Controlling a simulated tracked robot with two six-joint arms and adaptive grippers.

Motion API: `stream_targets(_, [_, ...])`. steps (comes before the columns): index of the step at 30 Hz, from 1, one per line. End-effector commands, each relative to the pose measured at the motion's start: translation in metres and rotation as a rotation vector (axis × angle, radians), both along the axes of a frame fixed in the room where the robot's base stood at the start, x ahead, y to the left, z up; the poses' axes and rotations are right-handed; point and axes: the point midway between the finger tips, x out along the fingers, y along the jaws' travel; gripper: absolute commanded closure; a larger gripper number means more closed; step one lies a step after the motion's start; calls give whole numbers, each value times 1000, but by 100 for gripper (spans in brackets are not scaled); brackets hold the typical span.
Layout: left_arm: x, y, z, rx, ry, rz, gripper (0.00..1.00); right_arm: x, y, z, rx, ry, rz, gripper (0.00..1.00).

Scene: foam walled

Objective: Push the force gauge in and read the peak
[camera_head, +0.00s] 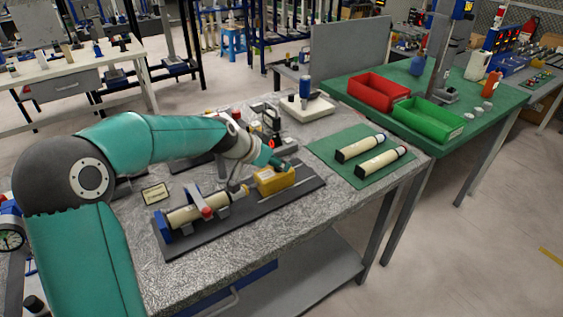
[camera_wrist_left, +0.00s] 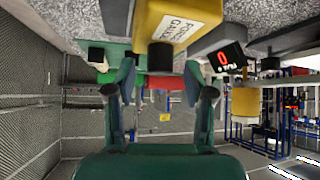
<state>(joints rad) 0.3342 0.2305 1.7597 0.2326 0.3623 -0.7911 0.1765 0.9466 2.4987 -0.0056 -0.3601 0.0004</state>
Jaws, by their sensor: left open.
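The yellow force gauge (camera_head: 274,180) sits on the dark rail base (camera_head: 250,211) on the grey bench. In the left wrist view, the gauge (camera_wrist_left: 178,22) fills the top middle, with a "FORCE GAUGE" label and a black round end (camera_wrist_left: 160,57). A small black display (camera_wrist_left: 224,58) beside it shows a red 0. A cream cylinder (camera_head: 182,217) lies clamped in line on the same base, by a red knob (camera_head: 206,212). My left gripper (camera_wrist_left: 161,88) is open, its fingers apart on either side below the black end; no grip shows. My right gripper is not in view.
A green mat (camera_head: 335,172) at the right holds two cream cylinders (camera_head: 380,162). A white stand with a blue-topped part (camera_head: 305,95) is behind. A small sign (camera_head: 155,193) lies left of the base. Red (camera_head: 378,91) and green (camera_head: 428,118) bins stand on the neighbouring table.

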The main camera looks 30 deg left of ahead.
Motion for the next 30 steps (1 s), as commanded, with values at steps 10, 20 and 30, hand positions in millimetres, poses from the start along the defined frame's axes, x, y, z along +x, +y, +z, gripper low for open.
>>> stream_targets(10, [13, -1, -13, -1, 0, 1, 47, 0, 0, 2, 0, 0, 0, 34])
stream_targets(20, [12, -1, -13, 0, 0, 1, 74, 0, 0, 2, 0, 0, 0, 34])
stream_targets(30, [11, -2, -14, 0, -1, -1, 100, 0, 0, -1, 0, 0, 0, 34])
